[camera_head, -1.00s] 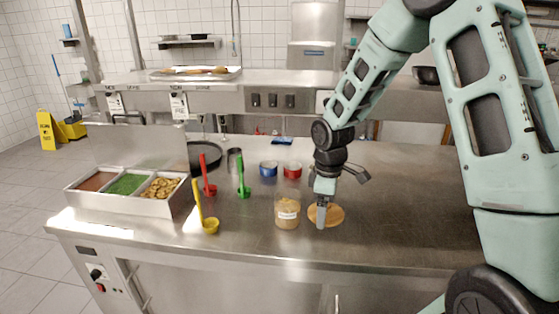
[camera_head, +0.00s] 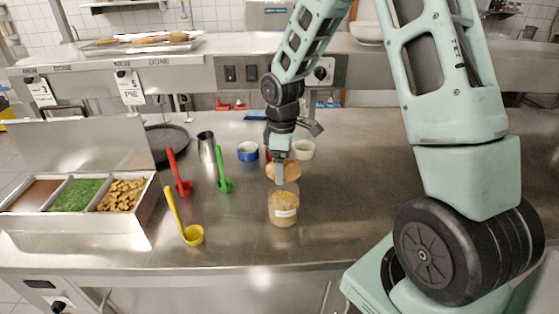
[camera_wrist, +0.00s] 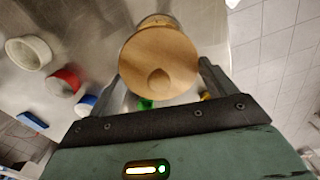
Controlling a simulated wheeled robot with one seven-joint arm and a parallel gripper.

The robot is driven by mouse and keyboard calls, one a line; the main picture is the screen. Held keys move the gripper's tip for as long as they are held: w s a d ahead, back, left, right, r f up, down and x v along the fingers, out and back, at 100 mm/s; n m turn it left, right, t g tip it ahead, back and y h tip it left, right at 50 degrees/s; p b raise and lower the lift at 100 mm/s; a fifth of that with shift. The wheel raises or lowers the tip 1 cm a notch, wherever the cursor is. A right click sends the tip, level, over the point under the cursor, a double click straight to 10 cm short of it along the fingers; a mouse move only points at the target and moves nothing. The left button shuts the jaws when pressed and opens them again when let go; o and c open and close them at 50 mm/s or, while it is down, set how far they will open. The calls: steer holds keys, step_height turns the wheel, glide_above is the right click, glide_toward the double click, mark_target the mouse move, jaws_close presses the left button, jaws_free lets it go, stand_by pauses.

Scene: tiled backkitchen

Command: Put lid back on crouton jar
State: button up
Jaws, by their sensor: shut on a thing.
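The crouton jar (camera_head: 284,212), clear with tan contents and a white label, stands upright on the steel counter. My gripper (camera_head: 280,177) is shut on the round wooden lid (camera_head: 291,173), which appears raised just above and behind the jar in the head view. In the wrist view the lid (camera_wrist: 145,58) lies between the two fingers with its round knob facing the camera. Part of the jar (camera_wrist: 158,21) shows past the lid's far edge. The lid hides most of the jar there, and I cannot tell the exact gap between them.
A yellow ladle (camera_head: 193,235), a red ladle (camera_head: 183,187) and a green ladle (camera_head: 225,184) stand left of the jar. A three-compartment food tray (camera_head: 140,225) is further left. The counter right of the jar is clear.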

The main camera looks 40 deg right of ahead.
step_height(320, 180, down, 6)
steer(key=b, duration=0.4)
steer(key=shift+r, duration=0.15)
steer(key=shift+p, duration=0.55)
stand_by(2.5)
steer(key=o, duration=0.9)
steer(key=shift+c, duration=0.2)
steer(key=shift+r+p, duration=3.15)
steer(key=shift+r, duration=0.3)
